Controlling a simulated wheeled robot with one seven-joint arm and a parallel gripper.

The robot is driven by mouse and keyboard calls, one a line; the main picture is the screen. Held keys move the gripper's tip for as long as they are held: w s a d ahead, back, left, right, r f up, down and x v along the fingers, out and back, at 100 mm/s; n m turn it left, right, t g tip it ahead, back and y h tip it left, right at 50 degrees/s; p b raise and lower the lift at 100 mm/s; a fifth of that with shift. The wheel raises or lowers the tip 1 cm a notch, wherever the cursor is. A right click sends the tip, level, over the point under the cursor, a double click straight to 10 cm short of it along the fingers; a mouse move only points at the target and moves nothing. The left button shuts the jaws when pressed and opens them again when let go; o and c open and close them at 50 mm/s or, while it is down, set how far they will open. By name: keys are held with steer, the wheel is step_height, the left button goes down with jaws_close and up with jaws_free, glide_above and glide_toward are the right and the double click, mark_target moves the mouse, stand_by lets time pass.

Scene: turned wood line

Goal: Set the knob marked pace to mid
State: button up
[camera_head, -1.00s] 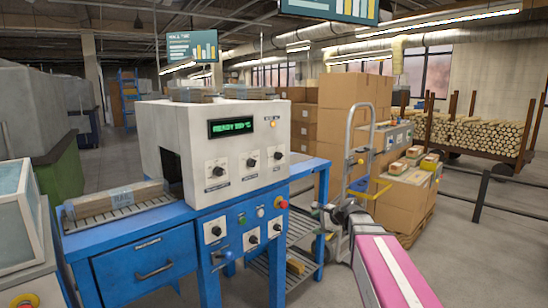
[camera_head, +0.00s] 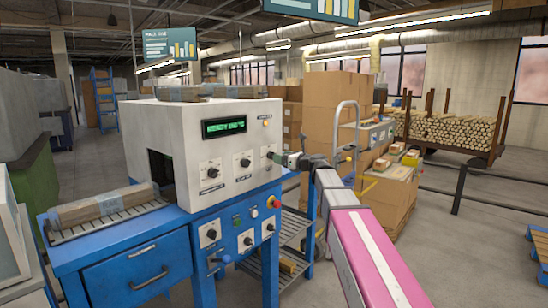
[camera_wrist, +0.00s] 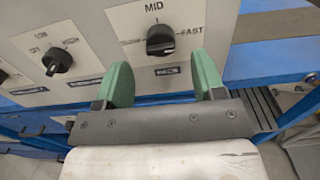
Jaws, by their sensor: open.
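The wrist view shows a black knob (camera_wrist: 160,40) on a white plate, with MID above it and FAST to its right. The small label (camera_wrist: 168,71) below it is hard to read but may say pace. The knob's grip bar lies roughly sideways, not up at MID; which end points is unclear. My gripper (camera_wrist: 163,80) is open, its two green fingers apart below and to either side of the knob, not visibly touching it. In the head view my gripper (camera_head: 284,159) is at the right end of the machine's upper knob row, partly covering that knob (camera_head: 271,155).
Another knob (camera_wrist: 57,60) with LOW and HIGH marks sits left of it. The white machine (camera_head: 200,140) has a green display (camera_head: 222,127) and a blue base with more knobs and a red button (camera_head: 276,203). Cardboard boxes (camera_head: 333,110) and a hand truck stand behind my arm.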

steer(key=x, duration=0.5)
steer(key=c, duration=0.9)
